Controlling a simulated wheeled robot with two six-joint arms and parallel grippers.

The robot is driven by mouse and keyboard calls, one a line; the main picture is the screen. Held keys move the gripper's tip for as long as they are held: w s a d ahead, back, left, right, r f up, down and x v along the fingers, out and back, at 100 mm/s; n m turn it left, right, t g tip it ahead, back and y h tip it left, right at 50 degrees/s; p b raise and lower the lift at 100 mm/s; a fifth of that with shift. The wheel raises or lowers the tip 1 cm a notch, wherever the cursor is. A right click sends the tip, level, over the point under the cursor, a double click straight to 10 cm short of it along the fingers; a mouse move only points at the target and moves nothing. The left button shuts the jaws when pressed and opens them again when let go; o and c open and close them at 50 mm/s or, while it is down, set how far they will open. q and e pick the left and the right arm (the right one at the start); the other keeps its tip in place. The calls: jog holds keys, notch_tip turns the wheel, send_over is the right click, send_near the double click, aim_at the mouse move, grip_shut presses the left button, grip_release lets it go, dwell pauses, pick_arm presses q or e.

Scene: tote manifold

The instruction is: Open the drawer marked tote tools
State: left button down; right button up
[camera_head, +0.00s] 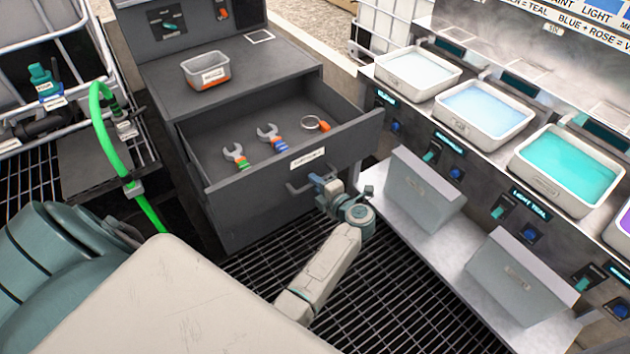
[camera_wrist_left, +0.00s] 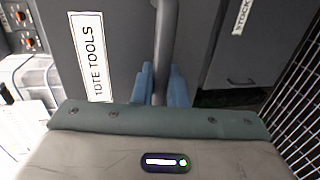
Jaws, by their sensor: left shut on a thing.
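The grey drawer (camera_head: 350,142) stands pulled out of the dark cabinet, its inside showing. Two wrenches with coloured handles (camera_head: 237,156) (camera_head: 270,137) and a ring clamp with an orange part (camera_head: 316,124) lie in it. A white label is on its front; in the left wrist view the label (camera_wrist_left: 91,56) reads TOTE TOOLS. My left gripper (camera_head: 325,186) is at the drawer front, shut on the bar handle (camera_head: 298,188). In the left wrist view the blue fingers (camera_wrist_left: 160,86) sit on either side of the handle (camera_wrist_left: 165,42). My right gripper is not in view.
An orange-labelled grey bin (camera_head: 206,71) stands on the cabinet top. A lower drawer marked STOCK (camera_wrist_left: 243,16) is shut. A bench with several liquid trays (camera_head: 485,112) and a shelf with two grey bins (camera_head: 424,192) is at right. Green hose (camera_head: 110,150) runs at left. Floor grating is clear.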

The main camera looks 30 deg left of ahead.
pick_arm(q)
jog(key=c, duration=1.5)
grip_release()
jog(key=shift+c, duration=0.2)
jog(key=shift+d, duration=0.1)
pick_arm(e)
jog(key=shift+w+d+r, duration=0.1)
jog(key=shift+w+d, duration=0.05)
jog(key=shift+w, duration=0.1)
pick_arm(q)
jog(key=shift+d, duration=0.1)
